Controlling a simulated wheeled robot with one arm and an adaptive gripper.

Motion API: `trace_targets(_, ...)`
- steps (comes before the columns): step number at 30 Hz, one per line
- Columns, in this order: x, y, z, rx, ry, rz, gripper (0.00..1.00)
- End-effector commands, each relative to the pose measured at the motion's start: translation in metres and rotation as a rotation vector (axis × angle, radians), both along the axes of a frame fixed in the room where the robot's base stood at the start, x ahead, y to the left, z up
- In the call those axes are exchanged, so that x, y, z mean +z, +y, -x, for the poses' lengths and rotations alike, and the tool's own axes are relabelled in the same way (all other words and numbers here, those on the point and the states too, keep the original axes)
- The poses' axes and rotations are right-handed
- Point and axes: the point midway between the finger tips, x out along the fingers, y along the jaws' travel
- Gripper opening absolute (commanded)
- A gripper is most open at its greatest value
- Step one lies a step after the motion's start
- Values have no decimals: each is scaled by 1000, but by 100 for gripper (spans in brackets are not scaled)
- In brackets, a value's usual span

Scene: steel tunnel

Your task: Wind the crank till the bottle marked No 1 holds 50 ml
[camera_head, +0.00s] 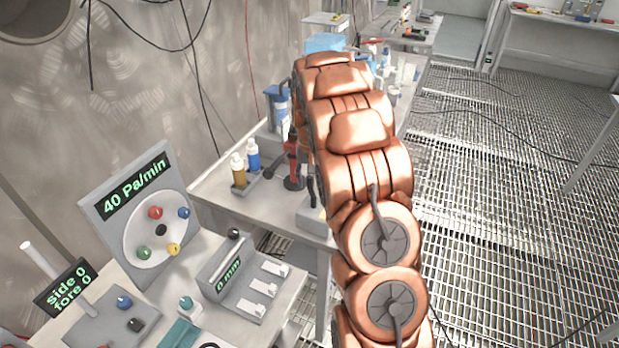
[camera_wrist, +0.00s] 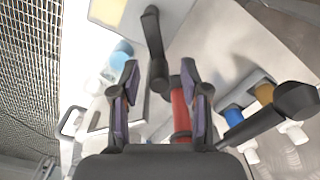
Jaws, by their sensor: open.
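An amber bottle (camera_head: 239,171) and a blue bottle (camera_head: 252,154), both with white tops, stand side by side in a grey holder on the bench. They also show in the wrist view, amber (camera_wrist: 265,93) and blue (camera_wrist: 232,115); no No 1 mark or level is readable. A red upright device with black parts (camera_head: 292,160) stands right of them, its red column (camera_wrist: 180,112) near my right finger. Black lever-like parts show in the wrist view, one with a round knob (camera_wrist: 297,100); I cannot tell which is the crank. My gripper (camera_wrist: 160,70) is open, apparently empty.
A console with a "40 Pa/min" display (camera_head: 133,186) and a "0 mm" box (camera_head: 235,275) stand at the front left. Bottles and a blue-topped container (camera_head: 277,100) crowd the bench behind. The grating floor (camera_head: 500,200) at right is mostly clear.

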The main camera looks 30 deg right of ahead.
Motion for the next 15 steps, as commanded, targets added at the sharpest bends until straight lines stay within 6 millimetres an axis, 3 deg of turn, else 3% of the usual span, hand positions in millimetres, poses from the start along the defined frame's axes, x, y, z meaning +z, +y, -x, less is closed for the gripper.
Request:
trace_targets(2, 0, 0, 0, 0, 0, 0, 45)
trace_targets(15, 0, 0, 0, 0, 1, 0, 0)
